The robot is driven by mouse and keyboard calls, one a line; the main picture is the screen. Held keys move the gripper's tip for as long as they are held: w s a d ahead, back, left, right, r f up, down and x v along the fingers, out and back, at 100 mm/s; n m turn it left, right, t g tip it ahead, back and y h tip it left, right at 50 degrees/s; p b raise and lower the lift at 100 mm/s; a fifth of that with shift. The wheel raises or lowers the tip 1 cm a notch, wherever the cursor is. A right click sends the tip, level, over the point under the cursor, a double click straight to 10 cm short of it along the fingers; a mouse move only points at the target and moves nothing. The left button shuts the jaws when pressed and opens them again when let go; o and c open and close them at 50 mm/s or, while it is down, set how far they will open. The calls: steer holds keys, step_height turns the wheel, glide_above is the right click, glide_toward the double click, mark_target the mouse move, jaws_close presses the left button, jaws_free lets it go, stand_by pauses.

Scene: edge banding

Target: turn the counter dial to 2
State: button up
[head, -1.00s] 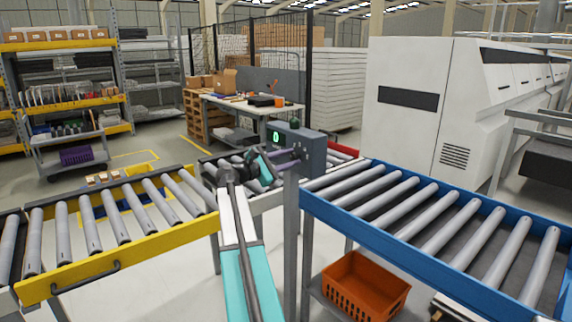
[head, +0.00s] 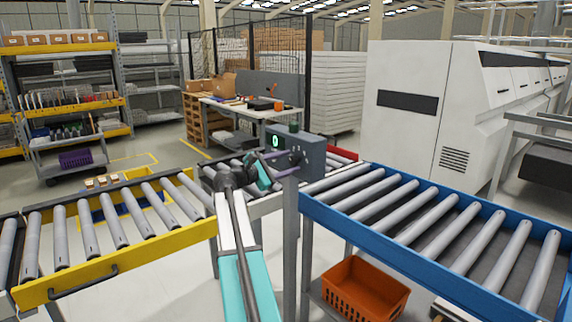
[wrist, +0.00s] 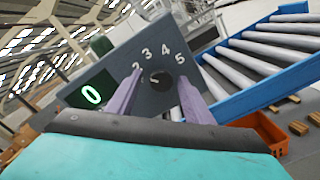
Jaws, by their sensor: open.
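The counter box (head: 310,158) is a grey box on a post between the two conveyors. Its green display (head: 275,142) reads 0. In the wrist view the display (wrist: 91,95) also reads 0. The black dial (wrist: 160,79) sits on the box's face, with white numbers from 2 to 5 visible around it; other marks are hidden behind a finger. My gripper (wrist: 152,100) is open, its two purple fingers apart on either side of the dial in the picture. I cannot tell whether they touch it. In the head view my gripper (head: 277,164) is just left of the dial.
A yellow-framed roller conveyor (head: 120,255) lies on the left and a blue-framed one (head: 425,260) on the right. An orange crate (head: 365,290) sits low beneath the blue conveyor. A workbench (head: 252,110) stands behind the counter box.

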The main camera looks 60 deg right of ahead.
steer(key=b+v, duration=0.2)
steer(key=v, duration=1.1)
steer(key=shift+w+a, duration=0.2)
